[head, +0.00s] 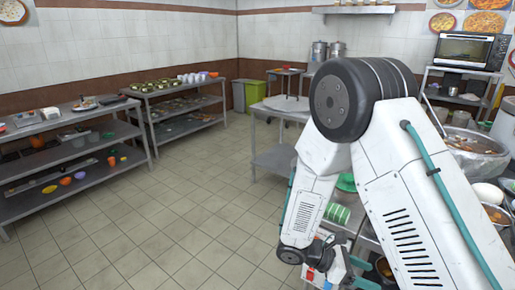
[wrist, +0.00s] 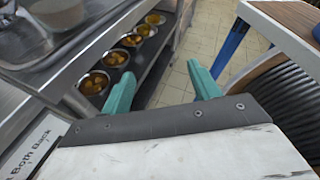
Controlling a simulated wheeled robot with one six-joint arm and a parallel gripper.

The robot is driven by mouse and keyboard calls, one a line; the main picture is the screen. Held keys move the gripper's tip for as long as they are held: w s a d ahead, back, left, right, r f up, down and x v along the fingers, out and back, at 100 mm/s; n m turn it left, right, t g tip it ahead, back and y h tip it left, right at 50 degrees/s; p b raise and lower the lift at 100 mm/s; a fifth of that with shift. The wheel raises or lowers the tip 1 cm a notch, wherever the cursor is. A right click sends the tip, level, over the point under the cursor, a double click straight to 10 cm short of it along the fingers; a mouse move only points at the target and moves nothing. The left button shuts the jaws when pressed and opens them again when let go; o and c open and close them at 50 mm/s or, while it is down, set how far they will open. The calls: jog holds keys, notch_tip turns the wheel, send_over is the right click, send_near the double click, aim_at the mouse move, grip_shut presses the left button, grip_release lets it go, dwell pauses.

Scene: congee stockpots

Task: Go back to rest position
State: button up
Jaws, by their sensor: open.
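My gripper (wrist: 161,80) shows in the wrist view with its two teal fingers spread wide apart. Nothing is between the fingers, and grey tiled floor and a dark lower shelf lie beyond them. In the head view my white arm fills the right side, bent at a large black joint and reaching down to the bottom edge. The gripper end is low there and partly cut off by the frame.
A metal counter (wrist: 30,62) with bowls of food (wrist: 95,82) on its lower shelf is at left in the wrist view. The left shelf (head: 75,152) and a large pot (head: 478,160) flank open tiled floor (head: 165,215). A table (head: 268,108) stands behind my arm.

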jog(key=s+r+m+t+y, duration=0.1)
jog(key=s+r+m+y, duration=0.3)
jog(key=r, duration=0.5)
jog(key=s+a+r+m+t+y, duration=0.1)
jog(key=s+r+m+t+y, duration=0.1)
jog(key=s+r+m+y, duration=0.3)
jog(key=s+r+m+t+y, duration=0.2)
jog(key=s+r+m+y, duration=0.3)
jog(key=s+r+m, duration=0.4)
jog(key=shift+s+a+r, duration=0.2)
jog(key=shift+a+r, duration=0.05)
jog(key=shift+r, duration=1.75)
